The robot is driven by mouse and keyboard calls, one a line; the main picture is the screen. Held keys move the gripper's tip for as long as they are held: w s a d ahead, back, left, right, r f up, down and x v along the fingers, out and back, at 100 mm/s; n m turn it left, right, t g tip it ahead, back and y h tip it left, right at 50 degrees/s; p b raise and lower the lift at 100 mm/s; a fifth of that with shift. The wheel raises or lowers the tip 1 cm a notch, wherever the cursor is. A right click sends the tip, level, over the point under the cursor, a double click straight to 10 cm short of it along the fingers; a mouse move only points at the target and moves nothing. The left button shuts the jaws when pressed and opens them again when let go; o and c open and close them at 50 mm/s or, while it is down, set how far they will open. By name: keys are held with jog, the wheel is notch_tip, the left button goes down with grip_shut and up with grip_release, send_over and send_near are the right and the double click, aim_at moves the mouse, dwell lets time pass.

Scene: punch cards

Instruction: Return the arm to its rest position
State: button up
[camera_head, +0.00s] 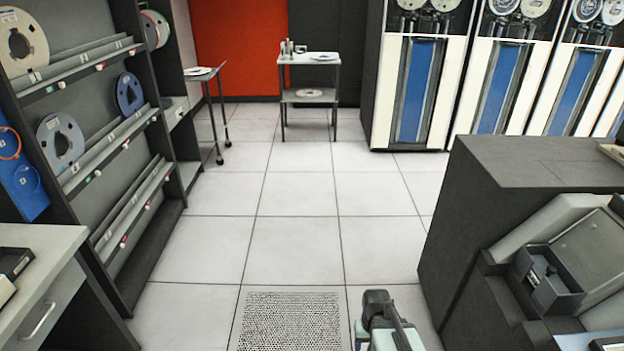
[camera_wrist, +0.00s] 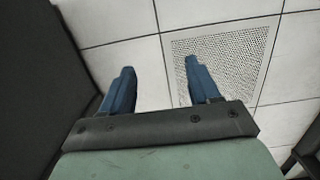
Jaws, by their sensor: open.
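My gripper shows in the wrist view (camera_wrist: 158,80) with its two blue fingers apart and nothing between them. In the head view, part of my arm shows at the bottom, right of the middle, above the floor and left of the dark machine. The fingertips cannot be made out in the head view.
A dark machine (camera_head: 540,162) with a card tray (camera_head: 548,280) stands close on the right. A desk (camera_head: 45,245) and reel shelves (camera_head: 110,140) line the left. A perforated floor tile (camera_head: 290,320) lies in front. A small cart (camera_head: 309,75) and tape cabinets (camera_head: 420,85) stand farther back. The middle floor is clear.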

jog(key=s+f+g, duration=0.2)
jog(key=s+f, duration=0.5)
jog(key=s, duration=0.5)
jog(key=s+f+g, duration=0.3)
jog(key=s+f, duration=0.5)
jog(key=s, duration=0.5)
jog(key=shift+s+f+g, duration=0.15)
jog(key=shift+g, duration=0.15)
